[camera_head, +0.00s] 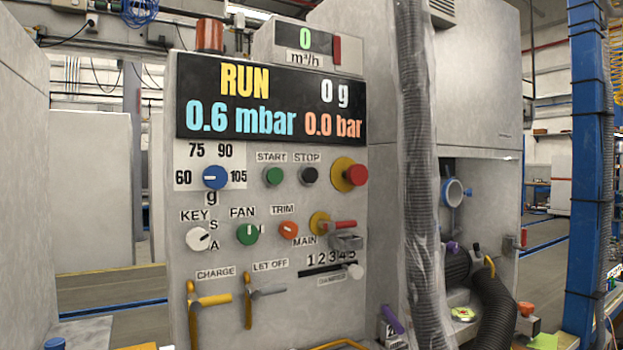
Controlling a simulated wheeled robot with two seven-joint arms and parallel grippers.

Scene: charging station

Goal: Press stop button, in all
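The stop button (309,175) is a black round button under the label STOP on the grey control panel (215,295). The green start button (273,176) is left of it. A large red button on a yellow base (354,175) is to its right. The display (272,98) above reads RUN, 0 g, 0.6 mbar and 0.0 bar. Neither of my grippers shows in the head view, and nothing covers the stop button.
A grey hose (417,180) hangs right of the panel. A blue post (584,170) stands at far right.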

